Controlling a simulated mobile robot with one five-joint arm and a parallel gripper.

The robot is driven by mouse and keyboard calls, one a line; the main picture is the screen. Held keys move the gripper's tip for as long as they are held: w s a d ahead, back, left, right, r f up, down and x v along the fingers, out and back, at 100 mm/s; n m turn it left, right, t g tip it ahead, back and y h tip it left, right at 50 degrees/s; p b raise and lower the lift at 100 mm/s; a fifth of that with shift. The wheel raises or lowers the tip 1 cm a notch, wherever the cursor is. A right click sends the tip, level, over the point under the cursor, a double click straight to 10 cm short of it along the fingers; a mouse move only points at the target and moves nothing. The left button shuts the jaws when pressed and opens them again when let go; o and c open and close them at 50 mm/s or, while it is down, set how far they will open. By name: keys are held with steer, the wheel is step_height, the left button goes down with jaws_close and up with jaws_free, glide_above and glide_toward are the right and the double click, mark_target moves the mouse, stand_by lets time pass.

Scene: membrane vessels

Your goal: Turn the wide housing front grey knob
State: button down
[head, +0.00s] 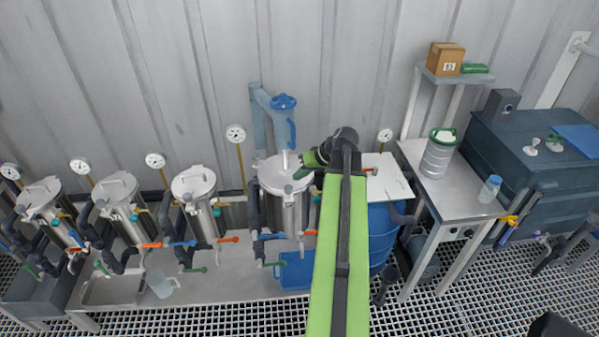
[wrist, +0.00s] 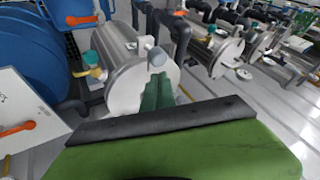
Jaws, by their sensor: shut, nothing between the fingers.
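The wide steel housing (head: 283,207) stands near the middle of the head view with a pale lid on top. It is also the nearest vessel in the wrist view (wrist: 126,68), lying sideways in that picture. A small pale grey knob (head: 289,188) sits on the front part of its lid. A grey knob-like cylinder (wrist: 156,56) shows by the lid in the wrist view; I cannot tell whether it is the same one. My gripper (head: 306,167) is over the right side of the lid. Its green fingers (wrist: 157,90) are shut and empty, close to the lid; contact cannot be told.
Several narrower steel housings (head: 196,203) stand to the left with pipes and coloured valve handles. A blue drum (head: 384,237) is right of my arm. A side table (head: 452,190) holds a green-lidded container. A blue jug-like part (head: 284,104) is behind the wide housing.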

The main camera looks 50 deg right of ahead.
mark_target(288, 188)
steer(key=s+d+r+m+h, duration=0.1)
steer(key=s+d+r+m, duration=0.1)
steer(key=s+d, duration=0.4)
steer(key=b+x, duration=0.5)
steer(key=x, duration=0.2)
steer(key=b+x, duration=0.3)
steer(key=x, duration=0.1)
steer(key=shift+s+a+f+b, duration=0.1)
steer(key=shift+s+f+b, duration=0.05)
steer(key=shift+f+b, duration=0.2)
steer(key=shift+w+a+r+p, duration=0.3)
steer(key=shift+w+a, duration=0.1)
steer(key=shift+a, duration=0.15)
steer(key=shift+w+a+r+p, duration=0.2)
steer(key=shift+w+a+p, duration=0.15)
steer(key=shift+a, duration=0.2)
steer(key=shift+w+a, duration=0.4)
steer(key=shift+w, duration=0.05)
